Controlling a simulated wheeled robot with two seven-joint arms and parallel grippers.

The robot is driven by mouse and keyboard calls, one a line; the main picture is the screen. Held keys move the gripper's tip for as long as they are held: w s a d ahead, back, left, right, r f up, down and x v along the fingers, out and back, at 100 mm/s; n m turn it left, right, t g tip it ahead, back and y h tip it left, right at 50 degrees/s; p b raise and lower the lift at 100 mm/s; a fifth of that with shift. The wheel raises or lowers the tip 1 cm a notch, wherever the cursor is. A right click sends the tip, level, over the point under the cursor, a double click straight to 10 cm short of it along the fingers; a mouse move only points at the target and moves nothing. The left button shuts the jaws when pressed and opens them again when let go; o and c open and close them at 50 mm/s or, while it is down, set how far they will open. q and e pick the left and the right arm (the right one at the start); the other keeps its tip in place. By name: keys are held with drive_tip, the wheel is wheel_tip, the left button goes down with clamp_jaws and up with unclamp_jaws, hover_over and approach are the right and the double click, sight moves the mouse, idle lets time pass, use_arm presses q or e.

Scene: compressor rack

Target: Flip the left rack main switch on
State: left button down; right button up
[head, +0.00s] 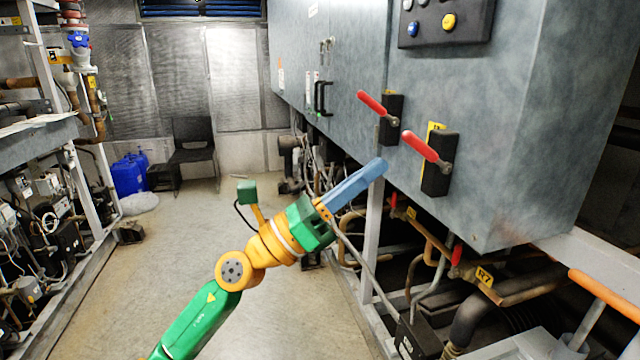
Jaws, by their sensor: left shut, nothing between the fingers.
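Two red-handled switches sit on the side of the grey cabinet (520,130). The left switch (373,104) has its red handle slanting up to the left from a black base. The right switch (428,148) is nearer, with its handle also slanting up to the left, and a yellow tag behind it. My left gripper (380,166), with blue fingers, is shut and empty. Its tip shows just below the left switch's base and to the left of the right switch. I cannot tell whether it touches the cabinet. My right gripper is not in view.
A control panel (445,22) with buttons is above the switches. Pipes and a red valve handle (456,254) run below the cabinet. A rack with pipes (40,130) stands at the left. A chair (193,145) and blue containers (128,176) stand at the back. The middle floor is clear.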

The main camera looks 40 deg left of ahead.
use_arm(q)
drive_tip(key=s+a+r+b, duration=0.2)
drive_tip(key=s+a, duration=0.2)
drive_tip(key=s, duration=0.1)
drive_tip(key=shift+r, duration=0.35)
drive_tip(key=shift+w+a+f, duration=0.1)
drive_tip(key=shift+w, duration=0.1)
